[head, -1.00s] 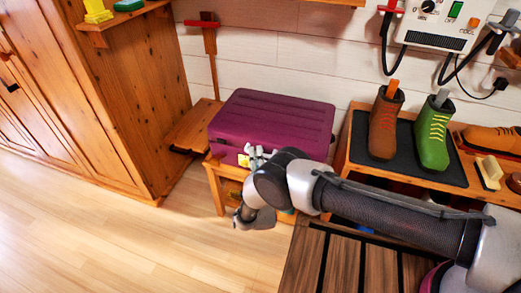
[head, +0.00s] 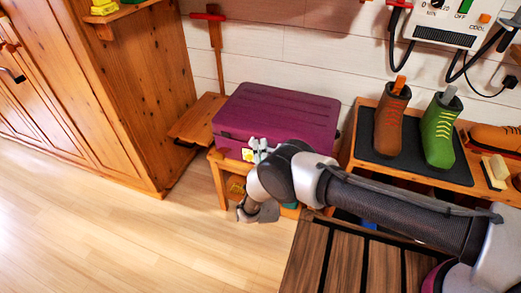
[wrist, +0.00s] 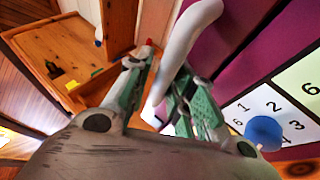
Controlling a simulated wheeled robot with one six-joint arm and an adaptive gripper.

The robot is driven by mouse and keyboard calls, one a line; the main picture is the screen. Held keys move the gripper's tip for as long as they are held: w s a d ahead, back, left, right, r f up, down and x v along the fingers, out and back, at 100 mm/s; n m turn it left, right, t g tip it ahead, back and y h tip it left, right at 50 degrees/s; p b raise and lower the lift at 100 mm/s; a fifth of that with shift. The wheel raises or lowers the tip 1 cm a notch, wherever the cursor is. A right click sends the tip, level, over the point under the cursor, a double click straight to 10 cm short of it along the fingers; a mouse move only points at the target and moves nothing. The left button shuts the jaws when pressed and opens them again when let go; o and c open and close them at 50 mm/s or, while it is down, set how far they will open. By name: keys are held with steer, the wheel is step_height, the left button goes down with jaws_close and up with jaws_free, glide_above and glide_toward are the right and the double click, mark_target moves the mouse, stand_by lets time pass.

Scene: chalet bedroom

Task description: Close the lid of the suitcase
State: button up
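The purple suitcase (head: 277,112) lies flat on a small wooden stand (head: 221,182) against the wall in the head view. Its ribbed lid (head: 285,103) is down, with no clear gap at the front edge. My gripper (head: 259,145) is at the suitcase's front face, below the lid edge. In the wrist view, my gripper's (wrist: 163,66) two green-grey fingers stand apart at the tips. A pale curved bar (wrist: 192,28) passes between or in front of them. I cannot tell whether they grip it. Purple suitcase surface (wrist: 232,50) is close on the right.
A wooden wardrobe (head: 120,85) stands left. A numbered panel (wrist: 257,103) with a blue knob (wrist: 264,132) shows close in the wrist view. Floor at front left is clear.

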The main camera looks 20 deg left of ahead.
step_height(320, 180, up, 9)
steer(key=shift+f, duration=0.1)
stand_by(0.4)
steer(key=s+d+f, duration=0.3)
steer(key=f, duration=0.4)
steer(key=shift+s+d+f, duration=0.2)
steer(key=shift+d+f, duration=0.05)
steer(key=shift+d, duration=0.05)
stand_by(0.3)
steer(key=shift+c, duration=0.2)
